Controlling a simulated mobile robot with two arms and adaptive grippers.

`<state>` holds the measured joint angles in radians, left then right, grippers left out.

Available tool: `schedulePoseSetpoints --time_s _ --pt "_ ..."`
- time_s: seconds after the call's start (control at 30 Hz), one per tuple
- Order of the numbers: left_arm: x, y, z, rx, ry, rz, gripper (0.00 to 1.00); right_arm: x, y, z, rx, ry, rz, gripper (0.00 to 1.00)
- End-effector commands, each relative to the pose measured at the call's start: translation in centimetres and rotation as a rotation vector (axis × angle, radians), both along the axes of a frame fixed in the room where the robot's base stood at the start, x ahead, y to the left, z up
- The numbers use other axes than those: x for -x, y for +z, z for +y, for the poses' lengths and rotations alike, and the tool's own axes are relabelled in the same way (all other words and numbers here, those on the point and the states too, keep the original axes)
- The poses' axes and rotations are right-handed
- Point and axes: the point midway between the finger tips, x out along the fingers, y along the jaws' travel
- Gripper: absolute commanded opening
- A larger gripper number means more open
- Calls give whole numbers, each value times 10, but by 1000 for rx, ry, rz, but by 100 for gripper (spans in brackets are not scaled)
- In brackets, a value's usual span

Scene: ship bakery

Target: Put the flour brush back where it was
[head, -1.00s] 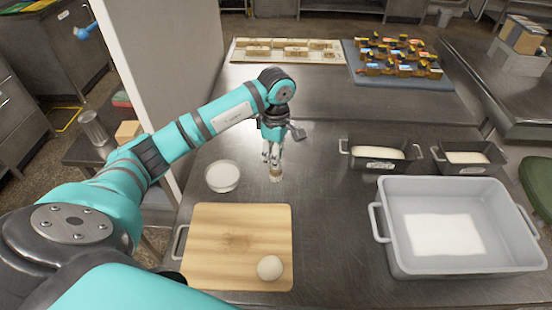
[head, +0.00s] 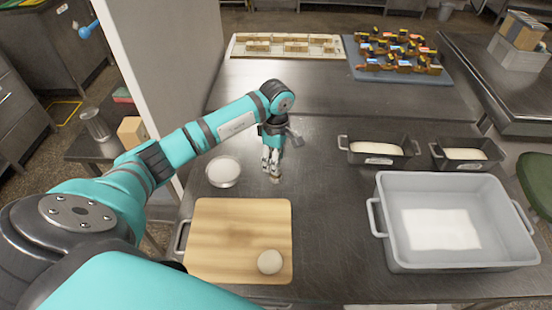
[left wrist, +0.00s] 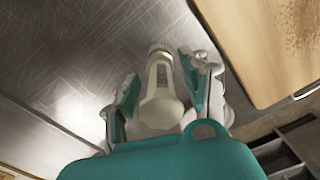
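My left gripper (head: 272,163) points down at the steel table, above the clear metal right of the white bowl. The flour brush (head: 275,178) shows only as a small pale-tan bit under its fingertips, at or just above the table. The fingers hide the rest. In the left wrist view, my left gripper (left wrist: 160,85) has fingers on both sides of a pale middle part, with a small brownish tip at its far end. I cannot tell whether the fingers press on the brush. My right gripper is not in view.
A bowl of white flour (head: 223,171) stands left of the gripper. A wooden board (head: 225,235) with a dough ball (head: 270,262) lies in front. A grey tub (head: 460,264) and two dark loaf tins (head: 378,160) stand right. The table between is clear.

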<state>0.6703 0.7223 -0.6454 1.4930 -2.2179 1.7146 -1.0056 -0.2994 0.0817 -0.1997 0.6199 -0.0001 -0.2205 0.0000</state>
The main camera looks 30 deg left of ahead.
Motion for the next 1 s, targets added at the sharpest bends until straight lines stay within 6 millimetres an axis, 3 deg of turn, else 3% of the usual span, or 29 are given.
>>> schedulePoseSetpoints --time_s 0.27,0.33,0.73,1.0 --pt "0 6 0 1 0 0 46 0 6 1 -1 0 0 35" --pt "-1 11 0 0 0 -5 46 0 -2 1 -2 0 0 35" --pt "-2 93 0 -1 0 -6 46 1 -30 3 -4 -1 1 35" --pt "-1 121 0 0 0 0 46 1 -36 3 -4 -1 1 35"
